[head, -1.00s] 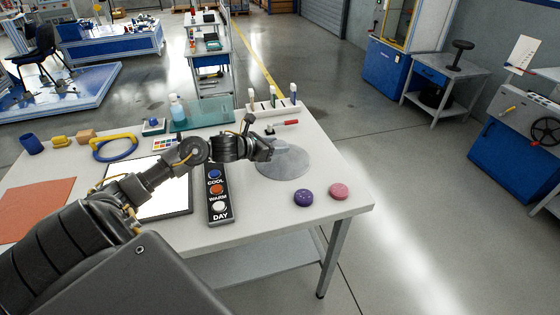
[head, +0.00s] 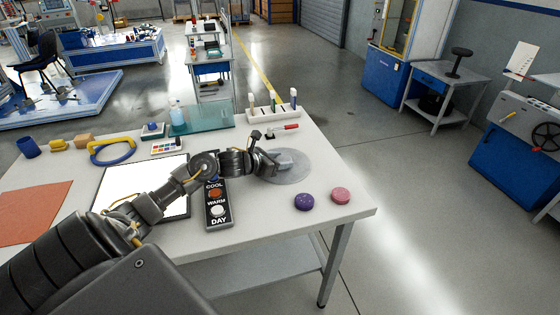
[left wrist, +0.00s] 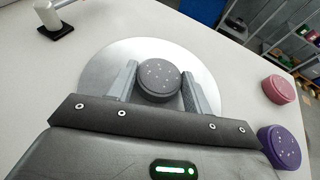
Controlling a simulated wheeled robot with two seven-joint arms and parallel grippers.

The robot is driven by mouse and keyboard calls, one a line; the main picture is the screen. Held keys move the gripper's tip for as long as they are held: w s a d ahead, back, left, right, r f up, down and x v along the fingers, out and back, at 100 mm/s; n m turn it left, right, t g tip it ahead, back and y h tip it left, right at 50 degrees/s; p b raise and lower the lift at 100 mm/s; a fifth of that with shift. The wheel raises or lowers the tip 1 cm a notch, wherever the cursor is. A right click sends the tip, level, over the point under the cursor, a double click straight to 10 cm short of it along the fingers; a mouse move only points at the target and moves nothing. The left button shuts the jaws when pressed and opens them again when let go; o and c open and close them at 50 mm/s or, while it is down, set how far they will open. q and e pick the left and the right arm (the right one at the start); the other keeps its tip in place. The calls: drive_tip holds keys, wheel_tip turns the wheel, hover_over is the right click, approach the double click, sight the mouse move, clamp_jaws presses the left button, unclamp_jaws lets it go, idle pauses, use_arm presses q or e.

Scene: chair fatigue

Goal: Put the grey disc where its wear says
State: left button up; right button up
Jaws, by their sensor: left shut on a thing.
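The grey disc (left wrist: 158,80) is dark grey with several light specks on its face. In the left wrist view it sits between the two fingers of my left gripper (left wrist: 160,76), which is shut on it. The disc and gripper are over a round grey metal plate (left wrist: 105,68) on the table. I cannot tell whether the disc touches the plate. In the head view my left gripper (head: 286,161) is over the plate (head: 297,178) and hides the disc. A purple speckled disc (head: 304,202) and a pink disc (head: 340,195) lie near the table's right front edge.

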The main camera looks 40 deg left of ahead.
use_arm(q)
drive_tip(key=o, duration=0.7)
drive_tip(key=shift+f, duration=0.1)
drive_tip(key=shift+c, duration=0.2)
drive_tip(key=o, duration=0.4)
drive_tip(key=shift+o, duration=0.2)
use_arm(e)
drive_tip(key=shift+a+f, duration=0.1)
drive_tip(key=shift+a, duration=0.25)
use_arm(q)
drive_tip(key=shift+r, duration=0.2)
drive_tip(key=shift+s+a, duration=0.1)
drive_tip(key=shift+s, duration=0.15)
drive_tip(key=b+v, duration=0.1)
drive_tip(key=v, duration=0.9)
drive_tip(key=shift+s+a+r, duration=0.15)
drive_tip(key=shift+s+r, duration=0.15)
drive_tip(key=shift+s, duration=0.3)
use_arm(e)
drive_tip(key=shift+w+d+f, duration=0.2)
drive_tip(key=shift+d+f, duration=0.25)
